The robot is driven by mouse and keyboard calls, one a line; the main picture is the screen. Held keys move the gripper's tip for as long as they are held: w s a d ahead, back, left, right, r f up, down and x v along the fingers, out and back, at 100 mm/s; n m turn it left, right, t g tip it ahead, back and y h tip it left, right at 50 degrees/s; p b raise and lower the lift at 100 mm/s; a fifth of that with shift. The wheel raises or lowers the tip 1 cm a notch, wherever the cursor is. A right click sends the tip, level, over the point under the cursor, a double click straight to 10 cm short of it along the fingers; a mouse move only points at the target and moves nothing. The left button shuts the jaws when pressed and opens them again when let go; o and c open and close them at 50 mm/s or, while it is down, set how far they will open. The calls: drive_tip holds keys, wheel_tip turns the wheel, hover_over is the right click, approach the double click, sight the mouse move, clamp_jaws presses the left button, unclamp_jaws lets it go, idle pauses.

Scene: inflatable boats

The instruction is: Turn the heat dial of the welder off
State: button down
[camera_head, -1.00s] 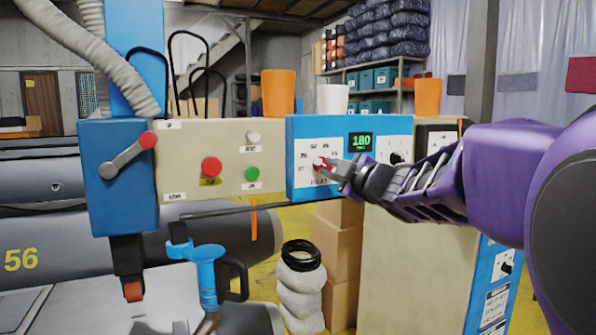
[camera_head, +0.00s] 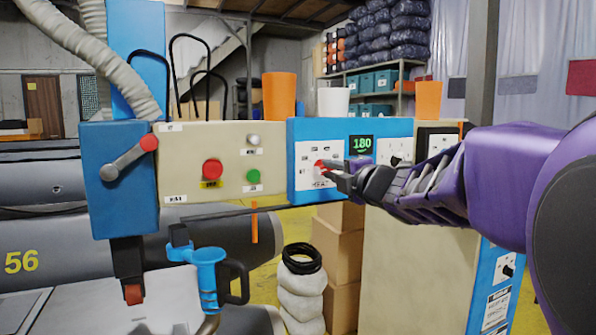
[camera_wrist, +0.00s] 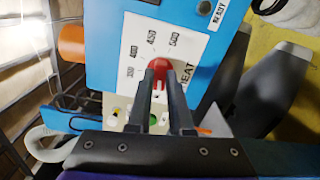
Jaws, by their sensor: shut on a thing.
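The heat dial (camera_head: 321,168) is a red knob on a white plate marked with numbers and HEAT, on the blue front of the welder's control box (camera_head: 303,131). It also shows in the wrist view (camera_wrist: 159,66), where the numbers 350, 400, 450 and 500 can be read around it. My gripper (camera_head: 330,172) reaches in from the right, its fingers shut on the red dial. In the wrist view the two dark fingertips (camera_wrist: 160,78) stand on either side of the knob. The dial's exact setting is partly hidden by the fingers. A green display (camera_head: 361,145) reads 180.
Left of the blue box, a beige panel carries a red button (camera_head: 212,169) and a green button (camera_head: 253,176). A black knob (camera_head: 397,159) is right of the display. Orange cups (camera_head: 279,96) and a white cup (camera_head: 333,101) stand on top. Cardboard boxes (camera_head: 338,250) stand below.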

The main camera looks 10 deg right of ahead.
idle(0.4)
drive_tip(key=c, duration=0.8)
unclamp_jaws()
drive_tip(key=shift+s, duration=0.1)
